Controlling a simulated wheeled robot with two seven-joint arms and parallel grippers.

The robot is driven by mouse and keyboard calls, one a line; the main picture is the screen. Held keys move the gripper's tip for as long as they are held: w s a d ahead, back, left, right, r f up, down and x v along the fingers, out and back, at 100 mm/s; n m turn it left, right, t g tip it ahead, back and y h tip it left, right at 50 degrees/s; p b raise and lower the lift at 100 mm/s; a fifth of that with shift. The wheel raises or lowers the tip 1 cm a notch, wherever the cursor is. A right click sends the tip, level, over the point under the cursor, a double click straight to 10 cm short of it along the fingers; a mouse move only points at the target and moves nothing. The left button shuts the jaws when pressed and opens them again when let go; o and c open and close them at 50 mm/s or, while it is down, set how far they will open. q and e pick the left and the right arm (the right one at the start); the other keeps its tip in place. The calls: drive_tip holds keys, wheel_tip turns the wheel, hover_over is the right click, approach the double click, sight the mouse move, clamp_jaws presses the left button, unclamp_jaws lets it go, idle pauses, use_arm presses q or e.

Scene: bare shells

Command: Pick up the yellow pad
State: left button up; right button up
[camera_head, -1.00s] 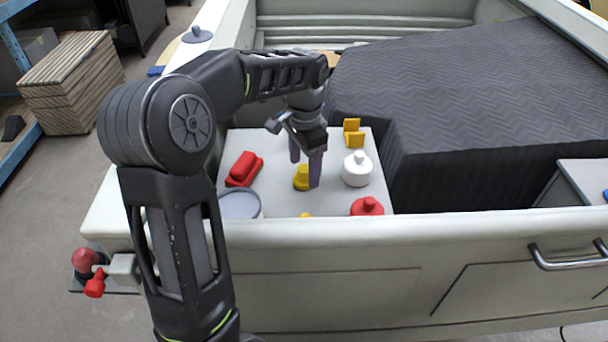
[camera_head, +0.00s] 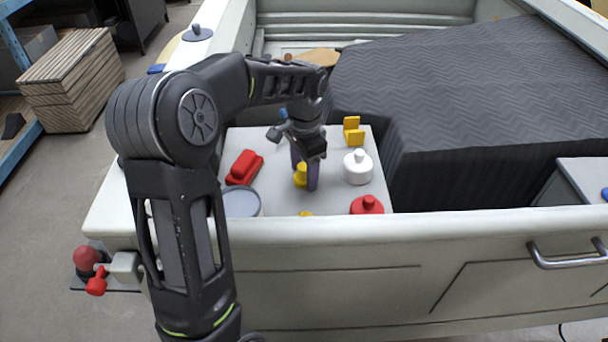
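The yellow pad (camera_head: 300,175) is a small yellow piece on the light grey surface inside the white hull, partly hidden by a finger. My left gripper (camera_head: 304,175) reaches down from above with its two purple fingers close together, one on each side of the yellow pad. It appears shut on the pad; whether the pad is clear of the surface I cannot tell. My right gripper is not in view.
A red block (camera_head: 244,167) and a grey round lid (camera_head: 241,203) are left of the gripper. A white knobbed piece (camera_head: 357,167), a red knobbed piece (camera_head: 367,205) and a yellow bracket (camera_head: 353,131) are to the right. Another yellow bit (camera_head: 306,213) shows at the near rim.

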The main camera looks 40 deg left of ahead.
sight(304, 166)
use_arm(q)
drive_tip(key=c, duration=1.1)
wheel_tip(304, 166, up, 10)
drive_tip(key=shift+r+b, duration=0.1)
drive_tip(key=shift+b, duration=0.4)
idle(0.4)
